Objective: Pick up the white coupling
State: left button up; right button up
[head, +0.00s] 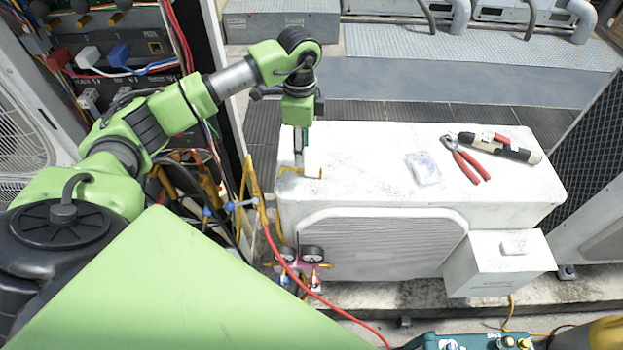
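My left gripper (301,138) points down over the left end of the white condenser unit's top (370,150). Its fingers are small and partly hidden, and I cannot tell whether they are open or shut. A small white upright piece (313,161), possibly the white coupling, shows right below the fingers, with a yellow bent piece (290,170) beside it. White on white makes its outline hard to see, and I cannot tell whether the fingers touch it. My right gripper is not in view.
A clear plastic bag (423,168), red-handled pliers (465,159) and a black, white and red tool (500,147) lie on the unit's top to the right. An open wiring cabinet (120,70) stands at left. Gauges (312,254) and a red hose (300,280) hang in front.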

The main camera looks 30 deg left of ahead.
aim_at(304, 169)
pick_arm(q)
jog(key=shift+w+d+f+b, duration=0.1)
jog(key=shift+d+f+b, duration=0.05)
jog(key=shift+f+b, duration=2.9)
jog(key=shift+f+p, duration=0.45)
jog(key=shift+p, duration=0.2)
grip_shut()
